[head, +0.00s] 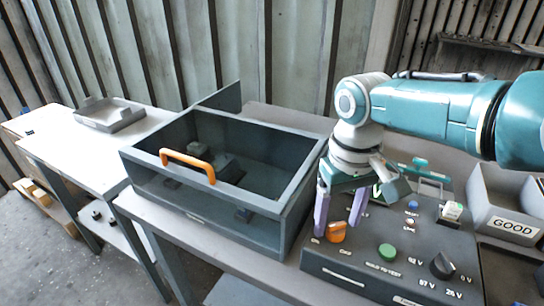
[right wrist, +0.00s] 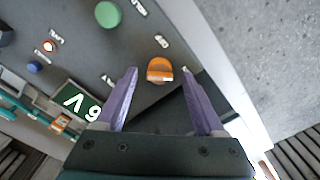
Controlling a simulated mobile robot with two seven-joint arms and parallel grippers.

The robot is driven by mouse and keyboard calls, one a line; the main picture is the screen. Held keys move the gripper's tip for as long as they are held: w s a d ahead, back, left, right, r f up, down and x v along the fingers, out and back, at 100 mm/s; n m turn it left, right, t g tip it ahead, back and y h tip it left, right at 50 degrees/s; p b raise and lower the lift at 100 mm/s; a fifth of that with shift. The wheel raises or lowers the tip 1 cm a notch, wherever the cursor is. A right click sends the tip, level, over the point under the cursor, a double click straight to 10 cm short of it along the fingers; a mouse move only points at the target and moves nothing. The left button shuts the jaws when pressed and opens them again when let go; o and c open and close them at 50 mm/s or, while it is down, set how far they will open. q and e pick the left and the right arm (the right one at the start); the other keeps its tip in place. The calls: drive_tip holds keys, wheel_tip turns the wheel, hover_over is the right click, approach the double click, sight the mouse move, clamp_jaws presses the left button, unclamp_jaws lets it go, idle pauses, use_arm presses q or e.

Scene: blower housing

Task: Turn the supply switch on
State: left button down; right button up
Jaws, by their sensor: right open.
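The supply switch is an orange rotary knob (head: 336,232) at the front left of the grey control panel (head: 345,278). Labels that look like ON and OFF stand near it. My right gripper (head: 336,227) points down at the knob with its two purple fingers open, one on each side of it in the head view. In the right wrist view the knob (right wrist: 160,68) lies between and slightly beyond the fingertips (right wrist: 160,75). I see no finger touching it. A pale mark shows on the knob's edge; which label it points to I cannot tell. My left gripper is not in view.
A green button (head: 387,251), a black dial (head: 442,265) and a small blue button (head: 412,205) share the panel. A dark open-topped box with an orange handle (head: 188,163) stands close on the left. A grey GOOD bin (head: 508,222) is at the right.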

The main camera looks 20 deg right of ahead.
sight(337, 224)
wheel_tip(337, 224, up, 10)
drive_tip(key=p, duration=0.4)
idle(0.4)
